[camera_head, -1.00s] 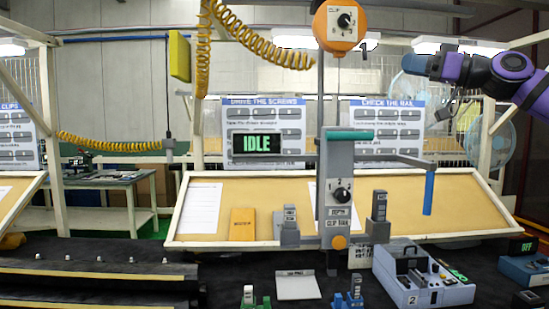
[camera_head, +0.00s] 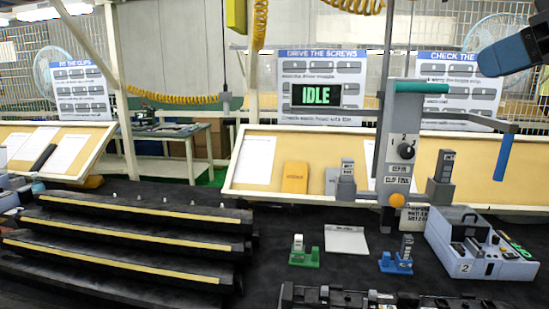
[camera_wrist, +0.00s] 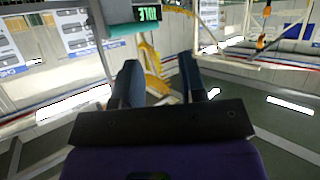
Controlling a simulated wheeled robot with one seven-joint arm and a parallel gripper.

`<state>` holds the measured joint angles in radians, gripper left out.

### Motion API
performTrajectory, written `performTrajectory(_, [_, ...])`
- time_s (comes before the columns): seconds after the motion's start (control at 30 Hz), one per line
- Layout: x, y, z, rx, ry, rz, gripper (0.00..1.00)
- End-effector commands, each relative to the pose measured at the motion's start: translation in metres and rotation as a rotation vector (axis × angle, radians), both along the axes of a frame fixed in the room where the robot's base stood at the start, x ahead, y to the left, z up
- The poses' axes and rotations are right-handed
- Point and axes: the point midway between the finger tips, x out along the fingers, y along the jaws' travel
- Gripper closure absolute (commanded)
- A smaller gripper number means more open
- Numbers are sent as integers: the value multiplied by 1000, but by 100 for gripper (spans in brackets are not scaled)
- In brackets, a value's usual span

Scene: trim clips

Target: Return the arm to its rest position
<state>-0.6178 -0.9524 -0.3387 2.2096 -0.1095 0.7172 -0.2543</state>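My gripper (camera_wrist: 160,70) shows in the wrist view with its two dark fingers apart and nothing between them. It is in the air, away from any surface. Part of my arm is at the upper right edge of the head view; whether the fingers show there is not clear. The screw station (camera_head: 391,150) with its teal-topped grey column stands at the centre right of the head view. Its display (camera_head: 316,95) reads IDLE and also appears upside down in the wrist view (camera_wrist: 148,13).
Dark stepped rails (camera_head: 125,245) fill the lower left. A grey box (camera_head: 480,250) marked 2 sits at the right. Green (camera_head: 303,256) and blue (camera_head: 397,263) clip holders and a white card (camera_head: 346,240) lie on the dark bench. A blue handle (camera_head: 503,157) hangs at the right.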

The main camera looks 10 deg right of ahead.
Motion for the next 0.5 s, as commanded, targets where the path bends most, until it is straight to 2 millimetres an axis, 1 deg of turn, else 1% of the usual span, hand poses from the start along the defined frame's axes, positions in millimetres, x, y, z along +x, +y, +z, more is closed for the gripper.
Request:
performTrajectory(0.03, [-1, 6, -16, -20, 48, -35, 62])
performTrajectory(0.23, [-7, 25, -78, -72, 242, -167, 62])
performTrajectory(0.4, [-13, 32, -134, -97, 418, -295, 62])
performTrajectory(0.5, [-18, 32, -164, -104, 515, -368, 62])
